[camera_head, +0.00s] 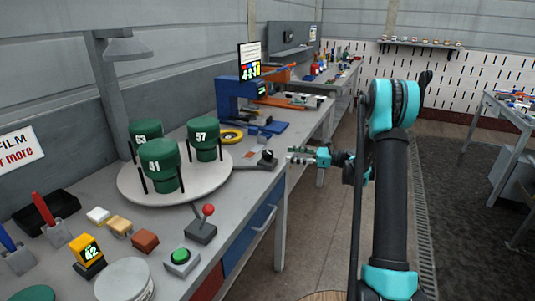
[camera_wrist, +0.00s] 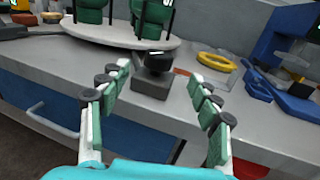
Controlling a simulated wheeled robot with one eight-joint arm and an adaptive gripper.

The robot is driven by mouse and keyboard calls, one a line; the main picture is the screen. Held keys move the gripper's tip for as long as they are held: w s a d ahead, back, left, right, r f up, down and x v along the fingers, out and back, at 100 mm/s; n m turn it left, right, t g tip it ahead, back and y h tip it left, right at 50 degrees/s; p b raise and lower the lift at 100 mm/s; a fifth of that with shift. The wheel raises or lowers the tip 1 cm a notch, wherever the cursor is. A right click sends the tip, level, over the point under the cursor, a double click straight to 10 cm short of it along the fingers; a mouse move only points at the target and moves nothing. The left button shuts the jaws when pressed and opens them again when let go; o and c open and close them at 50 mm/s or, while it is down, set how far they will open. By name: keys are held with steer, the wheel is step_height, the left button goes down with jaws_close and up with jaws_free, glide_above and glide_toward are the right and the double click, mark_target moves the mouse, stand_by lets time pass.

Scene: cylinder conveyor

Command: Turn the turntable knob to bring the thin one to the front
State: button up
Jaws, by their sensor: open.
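The turntable (camera_head: 205,184) is a pale round disc on the bench, also at the top of the wrist view (camera_wrist: 100,33). It carries three green capped cylinders in dark posts: one marked 41 (camera_head: 163,165) nearest, one marked 57 (camera_head: 205,139) at right, and one behind at left (camera_head: 146,132), partly hidden, its number unclear. I cannot tell which is thin. The black knob (camera_head: 268,156) sits on a dark block right of the disc. In the wrist view the knob (camera_wrist: 157,62) is between and beyond the fingertips. My gripper (camera_head: 293,155) is open and empty, just right of the knob, apart from it.
A red-balled lever (camera_head: 207,211) and a green button (camera_head: 181,257) stand near the bench's front edge. A yellow ring (camera_head: 231,136) and a blue machine (camera_head: 235,100) are behind the knob. A lamp post (camera_head: 108,85) rises behind the turntable. The aisle floor is free.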

mark_target(268, 152)
steer(key=a, duration=0.7)
steer(key=w+a, duration=0.1)
steer(key=a, duration=0.2)
steer(key=shift+a, duration=0.3)
steer(key=c, duration=1.2)
steer(key=shift+t, duration=0.3)
steer(key=shift+s+m+t+h, duration=0.15)
steer(key=shift+m+t+h, duration=0.25)
steer(key=shift+m+t, duration=1.1)
steer(key=shift+m+t+h, duration=0.8)
steer(key=shift+m+t, duration=0.2)
steer(key=shift+t, duration=0.9)
steer(key=shift+m+t+h, duration=0.4)
steer(key=shift+m+t, duration=0.1)
steer(key=shift+t, duration=0.2)
